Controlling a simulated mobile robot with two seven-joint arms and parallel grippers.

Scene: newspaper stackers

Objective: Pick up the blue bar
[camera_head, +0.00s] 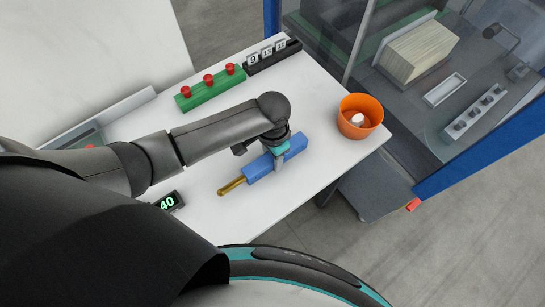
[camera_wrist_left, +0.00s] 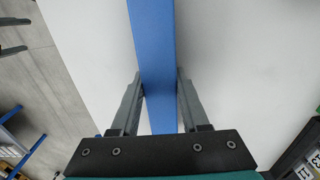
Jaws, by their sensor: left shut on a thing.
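The blue bar (camera_head: 260,169) lies on or just above the white table (camera_head: 312,177), with a gold-brown rod (camera_head: 231,186) at its near left end. My left gripper (camera_head: 278,165) reaches down over the bar and is shut on it. In the left wrist view, the blue bar (camera_wrist_left: 157,70) runs between the two grey fingers (camera_wrist_left: 159,92), which touch its sides. I cannot tell whether the bar is lifted clear of the table. My right gripper is in neither view.
An orange bucket (camera_head: 373,108) with a white item inside stands near the table's right corner. A green block (camera_head: 211,94) with red knobs and a black number holder (camera_head: 271,58) sit at the back.

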